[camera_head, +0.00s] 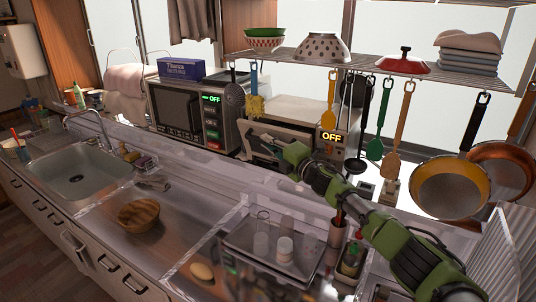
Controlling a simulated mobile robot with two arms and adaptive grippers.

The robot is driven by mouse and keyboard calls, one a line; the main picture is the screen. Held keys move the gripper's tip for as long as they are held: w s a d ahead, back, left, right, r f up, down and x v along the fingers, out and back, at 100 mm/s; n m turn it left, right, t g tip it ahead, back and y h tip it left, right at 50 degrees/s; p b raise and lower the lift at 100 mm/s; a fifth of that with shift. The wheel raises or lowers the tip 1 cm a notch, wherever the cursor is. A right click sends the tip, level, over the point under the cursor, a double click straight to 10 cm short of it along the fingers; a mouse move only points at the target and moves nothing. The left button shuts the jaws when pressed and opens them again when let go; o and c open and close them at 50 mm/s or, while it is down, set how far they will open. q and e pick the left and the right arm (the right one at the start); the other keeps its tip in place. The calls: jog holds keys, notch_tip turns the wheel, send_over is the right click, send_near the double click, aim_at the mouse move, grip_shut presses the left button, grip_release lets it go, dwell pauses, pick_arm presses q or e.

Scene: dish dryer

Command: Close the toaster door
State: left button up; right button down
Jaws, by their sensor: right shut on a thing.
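The toaster (332,148) stands on the counter at the centre back, with a lit yellow "OFF" sign on its front. Its door (284,130) is on the left part of the front, partly hidden by my gripper. How far the door stands open is hard to tell. My right arm, green and black, reaches in from the lower right. My right gripper (262,146) is at the door's front and is shut on it. The fingertips are small and partly blurred. My left gripper is not in view.
A microwave (185,112) stands left of the toaster. Ladles, spatulas and pans hang from a rack (375,65) above and right. A clear bin (265,245) of glasses and a wooden bowl (140,215) are in front, with a sink (80,172) at left.

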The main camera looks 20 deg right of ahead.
aim_at(270, 133)
jog(key=shift+w+d+r+m+g+p, duration=0.15)
jog(key=shift+w+d+r+m+p, duration=0.2)
jog(key=shift+r, duration=0.1)
jog(key=shift+w+d+r+m+g+p, duration=0.15)
jog(key=shift+w+d+r+m+p, duration=0.1)
jog(key=shift+r+m, duration=0.15)
jog(key=shift+w+d+r+m+p, duration=0.25)
jog(key=shift+w+d+m+p, duration=0.1)
jog(key=shift+w+m+p, duration=0.1)
jog(key=c, duration=2.4)
grip_release()
jog(key=shift+o, duration=0.2)
jog(key=shift+s, duration=0.1)
jog(key=shift+f, duration=0.1)
jog(key=shift+s+d, duration=0.1)
jog(key=shift+d, duration=0.05)
